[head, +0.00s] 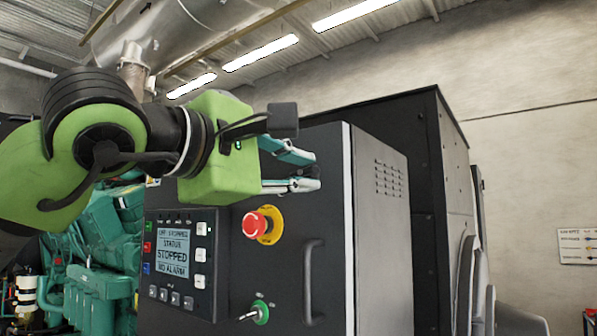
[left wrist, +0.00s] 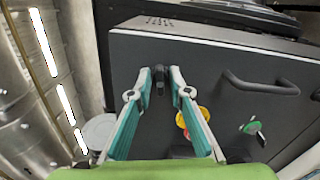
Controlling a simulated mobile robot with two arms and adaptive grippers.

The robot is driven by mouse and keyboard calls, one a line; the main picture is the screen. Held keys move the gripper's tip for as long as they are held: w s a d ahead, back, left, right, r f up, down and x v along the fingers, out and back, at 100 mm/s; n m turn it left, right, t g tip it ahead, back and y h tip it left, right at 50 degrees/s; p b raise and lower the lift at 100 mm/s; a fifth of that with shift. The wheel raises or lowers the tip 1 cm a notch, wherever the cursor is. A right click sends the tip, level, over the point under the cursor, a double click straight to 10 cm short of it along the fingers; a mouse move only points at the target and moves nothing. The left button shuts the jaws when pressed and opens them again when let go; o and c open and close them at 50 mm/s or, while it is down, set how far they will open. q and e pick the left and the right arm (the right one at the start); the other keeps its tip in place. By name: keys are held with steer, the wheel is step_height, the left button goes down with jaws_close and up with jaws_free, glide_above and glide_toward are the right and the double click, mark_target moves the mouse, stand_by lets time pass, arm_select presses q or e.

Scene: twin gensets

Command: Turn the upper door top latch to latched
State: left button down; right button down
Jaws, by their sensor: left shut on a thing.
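The upper door top latch (left wrist: 159,77) is a small dark knob near the top edge of the dark grey cabinet door (left wrist: 225,65). In the left wrist view it sits between the fingertips of my left gripper (left wrist: 160,84), which is shut on it. In the head view my left gripper (head: 313,171) reaches across the upper part of the door front (head: 325,215), with teal and grey fingers pointing right. The latch is hidden there behind the gripper. I cannot tell how far the latch is turned. My right gripper is not in view.
Below the gripper are a red emergency stop (head: 262,225) on a yellow base, a control panel (head: 180,262) reading STOPPED, a green key switch (head: 260,312) and a black door handle (head: 313,280). A teal engine (head: 100,255) stands at the left.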

arm_select(q)
steer(key=shift+m, duration=1.1)
steer(key=c, duration=1.9)
jaws_free()
steer(key=shift+s, duration=0.1)
steer(key=v, duration=1.2)
steer(key=shift+f, duration=0.1)
